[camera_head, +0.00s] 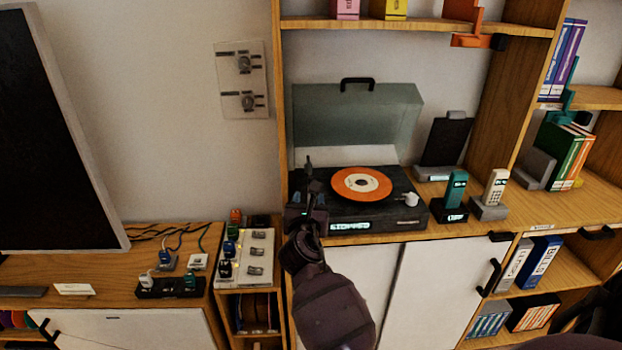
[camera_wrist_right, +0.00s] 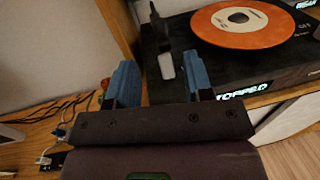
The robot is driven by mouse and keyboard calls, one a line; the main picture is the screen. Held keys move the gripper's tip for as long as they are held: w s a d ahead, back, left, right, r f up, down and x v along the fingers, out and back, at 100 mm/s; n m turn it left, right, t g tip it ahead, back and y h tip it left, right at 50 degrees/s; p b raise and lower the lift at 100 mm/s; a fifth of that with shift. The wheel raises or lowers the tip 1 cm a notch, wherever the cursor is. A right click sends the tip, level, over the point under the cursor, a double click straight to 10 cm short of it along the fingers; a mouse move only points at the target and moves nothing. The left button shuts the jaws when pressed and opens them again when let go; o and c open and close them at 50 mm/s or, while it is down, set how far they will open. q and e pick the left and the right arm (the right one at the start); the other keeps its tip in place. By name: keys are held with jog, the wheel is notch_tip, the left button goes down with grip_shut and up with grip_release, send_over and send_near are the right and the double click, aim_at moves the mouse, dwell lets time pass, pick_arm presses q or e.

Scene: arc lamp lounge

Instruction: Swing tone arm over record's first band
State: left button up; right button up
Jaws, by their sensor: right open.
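The record player (camera_head: 395,212) sits on the wooden cabinet with its lid (camera_head: 360,115) raised. An orange record (camera_head: 361,184) with a white label lies on it; it also shows in the wrist view (camera_wrist_right: 212,28). The front display (camera_head: 350,227) reads "STOPPED". My right gripper (camera_head: 305,197) is at the player's left end, open. In the wrist view a dark upright part with a pale piece (camera_wrist_right: 166,66), apparently the tone arm, stands between its blue fingertips (camera_wrist_right: 162,76). I cannot tell whether they touch it. The left gripper is not in view.
A white knob (camera_head: 411,199) is at the player's right front. Two handsets in cradles (camera_head: 454,214) and a dark panel on a stand (camera_head: 445,142) are further right. A white switch box (camera_head: 256,262) is on the left. A shelf (camera_head: 415,27) runs above the lid.

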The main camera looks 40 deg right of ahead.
aim_at(312, 178)
jog(key=b+x, duration=0.1)
jog(key=x, duration=0.8)
jog(key=shift+w+d+f+b, duration=0.15)
jog(key=shift+w+b, duration=0.05)
jog(key=shift+b, duration=0.15)
jog(key=shift+w+d, duration=0.35)
jog(key=shift+w, duration=0.05)
jog(key=shift+c, duration=0.3)
grip_shut()
